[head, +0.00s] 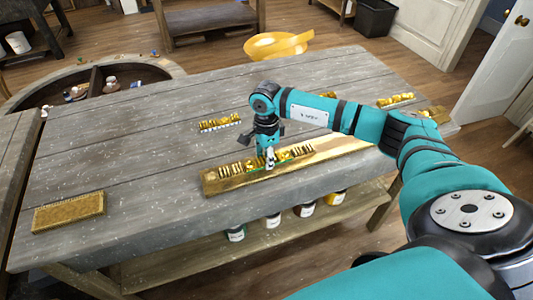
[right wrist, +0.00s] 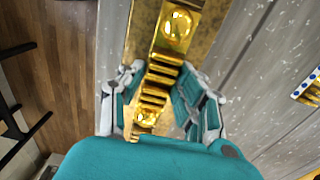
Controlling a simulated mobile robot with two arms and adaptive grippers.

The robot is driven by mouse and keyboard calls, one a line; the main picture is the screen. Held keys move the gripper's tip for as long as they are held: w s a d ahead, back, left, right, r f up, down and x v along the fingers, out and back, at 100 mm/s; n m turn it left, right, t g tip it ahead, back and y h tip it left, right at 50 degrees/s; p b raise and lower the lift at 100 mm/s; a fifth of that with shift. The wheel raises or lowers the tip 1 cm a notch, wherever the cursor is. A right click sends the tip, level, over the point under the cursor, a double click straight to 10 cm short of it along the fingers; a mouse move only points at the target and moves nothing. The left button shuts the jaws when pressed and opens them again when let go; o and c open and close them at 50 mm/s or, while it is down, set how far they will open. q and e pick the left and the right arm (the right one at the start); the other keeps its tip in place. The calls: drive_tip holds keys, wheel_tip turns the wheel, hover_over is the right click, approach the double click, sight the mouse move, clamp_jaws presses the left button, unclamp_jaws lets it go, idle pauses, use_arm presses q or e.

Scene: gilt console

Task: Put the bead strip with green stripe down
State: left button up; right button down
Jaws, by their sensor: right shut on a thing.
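The bead strip with green stripe (head: 240,168) is a row of gold beads and ribs; a bit of green shows along its near side by the fingers. It lies along a long gilt board (head: 212,187) near the table's front edge. My right gripper (head: 269,160) points down and is shut on the strip, hiding part of it. In the right wrist view the gold strip (right wrist: 160,75) runs between the two fingers (right wrist: 160,105), lined up over the board. I cannot tell whether it rests on the board or is just above it. My left gripper is not in view.
Another bead strip (head: 220,123) lies behind on the grey table (head: 150,140). More gold strips (head: 396,100) lie at the right end. A gold textured block (head: 68,212) sits front left. Jars (head: 305,210) stand on the shelf below. A yellow bowl (head: 278,46) is beyond the table.

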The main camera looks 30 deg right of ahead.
drive_tip(key=shift+f, duration=0.1)
drive_tip(key=shift+f+b, duration=0.15)
drive_tip(key=shift+b, duration=0.2)
drive_tip(key=c, duration=0.9)
unclamp_jaws()
drive_tip(key=shift+r, duration=0.2)
drive_tip(key=shift+r+b, duration=1.7)
drive_tip(key=shift+r, duration=4.35)
